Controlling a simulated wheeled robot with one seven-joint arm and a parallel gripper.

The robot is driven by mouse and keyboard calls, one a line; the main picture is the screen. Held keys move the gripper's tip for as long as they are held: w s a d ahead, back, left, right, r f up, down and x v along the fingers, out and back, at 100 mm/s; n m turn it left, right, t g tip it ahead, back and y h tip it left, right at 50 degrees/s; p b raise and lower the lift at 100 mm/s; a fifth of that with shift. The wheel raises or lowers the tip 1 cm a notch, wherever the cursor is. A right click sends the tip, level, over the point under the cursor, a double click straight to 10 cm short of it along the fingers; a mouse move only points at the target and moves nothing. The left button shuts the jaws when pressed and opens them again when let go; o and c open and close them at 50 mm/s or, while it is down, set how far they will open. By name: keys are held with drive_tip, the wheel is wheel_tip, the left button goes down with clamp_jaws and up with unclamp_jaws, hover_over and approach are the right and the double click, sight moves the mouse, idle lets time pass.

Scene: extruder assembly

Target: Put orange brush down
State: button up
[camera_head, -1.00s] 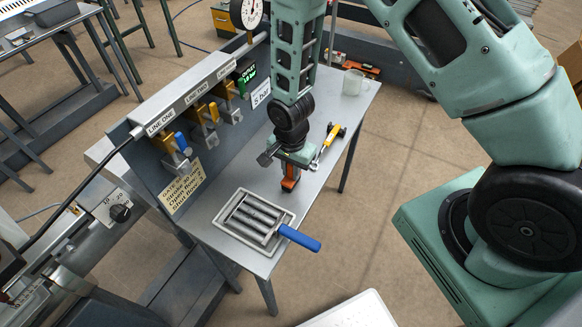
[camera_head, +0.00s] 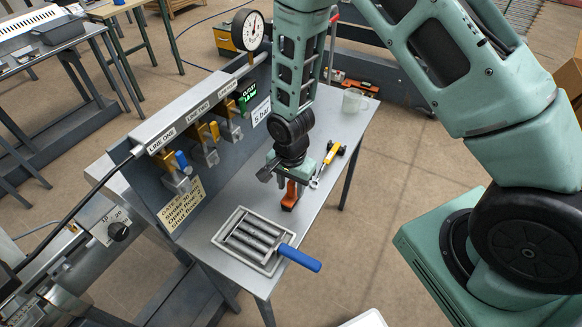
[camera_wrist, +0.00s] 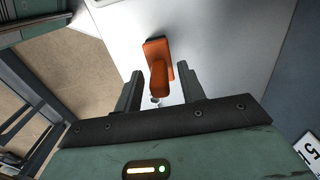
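The orange brush (camera_head: 290,195) is on the grey bench, directly below my gripper (camera_head: 293,176). In the wrist view, the orange brush (camera_wrist: 158,78) lies between the two dark fingers of my gripper (camera_wrist: 160,70). A gap shows on each side of its handle, so the fingers are open and apart from it. The brush looks to be resting on the bench top, though its underside is hidden.
A grey tray with bars (camera_head: 231,246) and a blue handle (camera_head: 300,258) is at the bench's near end. The valve panel (camera_head: 190,150) borders the left.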

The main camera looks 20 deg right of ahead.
wheel_tip(320, 180, up, 10)
drive_tip(key=shift+r+b, duration=0.15)
drive_tip(key=shift+b, duration=0.8)
drive_tip(key=shift+s+a+r, duration=0.1)
drive_tip(key=shift+a+r, duration=0.05)
drive_tip(key=shift+r, duration=0.2)
drive_tip(key=s+a+r+n, duration=0.3)
drive_tip(key=s+r+n, duration=0.3)
drive_tip(key=s+n, duration=0.3)
drive_tip(key=s+a+r+n, duration=0.3)
drive_tip(key=s+r+n, duration=0.4)
drive_tip(key=s+n, duration=0.2)
drive_tip(key=shift+s+r+n+y, duration=0.25)
drive_tip(key=shift+s+n+y, duration=0.05)
drive_tip(key=shift+s, duration=0.65)
drive_tip(key=shift+w, duration=0.1)
